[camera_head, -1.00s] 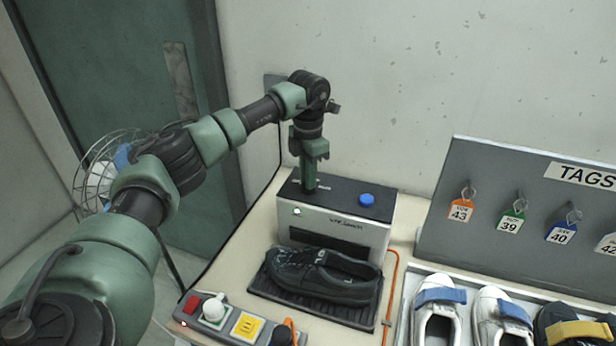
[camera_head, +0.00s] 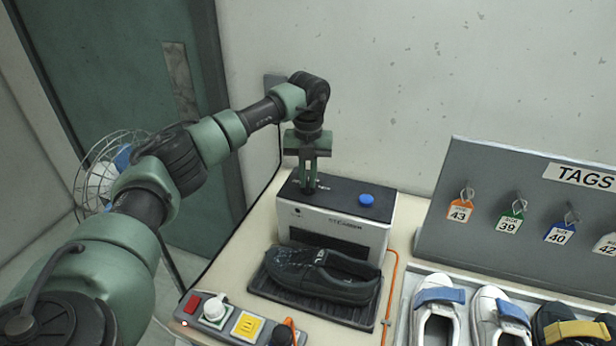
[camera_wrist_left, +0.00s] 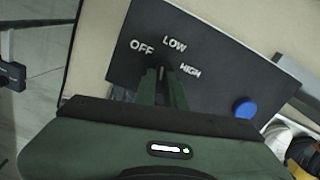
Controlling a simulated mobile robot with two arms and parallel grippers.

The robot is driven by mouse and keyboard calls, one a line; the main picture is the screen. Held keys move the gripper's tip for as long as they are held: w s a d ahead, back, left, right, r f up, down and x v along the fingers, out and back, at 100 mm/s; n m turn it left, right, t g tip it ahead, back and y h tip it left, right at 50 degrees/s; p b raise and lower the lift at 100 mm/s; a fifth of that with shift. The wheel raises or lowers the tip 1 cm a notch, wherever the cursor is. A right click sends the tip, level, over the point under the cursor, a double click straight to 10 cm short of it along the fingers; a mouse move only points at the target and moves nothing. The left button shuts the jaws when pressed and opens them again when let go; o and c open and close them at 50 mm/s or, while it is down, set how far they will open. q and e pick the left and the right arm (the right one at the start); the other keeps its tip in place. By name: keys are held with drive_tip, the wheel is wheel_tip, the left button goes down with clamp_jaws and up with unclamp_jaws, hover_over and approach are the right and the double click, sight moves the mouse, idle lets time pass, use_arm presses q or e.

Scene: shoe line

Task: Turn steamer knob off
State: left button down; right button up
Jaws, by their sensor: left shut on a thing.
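The steamer (camera_head: 340,226) is a black-topped box with a white front at the back of the bench. In the left wrist view its top (camera_wrist_left: 215,55) carries the words OFF, LOW and HIGH in an arc. My left gripper (camera_head: 309,187) points straight down at the left part of that top. It is shut on the steamer knob, which the fingers (camera_wrist_left: 162,80) mostly hide just below the words. Which word the knob points at cannot be told. The small lamp (camera_head: 297,211) on the steamer's front is dark. My right gripper is not in view.
A blue button (camera_head: 366,199) sits on the steamer's top, right of the gripper. A black shoe (camera_head: 322,272) lies on a ridged tray in front. A switch strip (camera_head: 245,325) is at the front edge. A tag board (camera_head: 440,210) and more shoes stand at right.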

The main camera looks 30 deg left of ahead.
sight(308, 181)
use_arm(q)
drive_tip(key=n, duration=0.5)
drive_tip(key=shift+w+r+n, duration=0.1)
drive_tip(key=shift+r+n, duration=0.1)
drive_tip(key=shift+n, duration=0.1)
drive_tip(key=shift+a+n+p, duration=0.1)
drive_tip(key=shift+n+p, duration=0.3)
drive_tip(key=shift+n, duration=1.4)
drive_tip(key=c, duration=1.5)
unclamp_jaws()
drive_tip(key=shift+f, duration=0.1)
wheel_tip(308, 181, up, 7)
drive_tip(key=shift+f+b, duration=0.15)
drive_tip(key=shift+b, duration=1.05)
drive_tip(key=shift+r, duration=0.55)
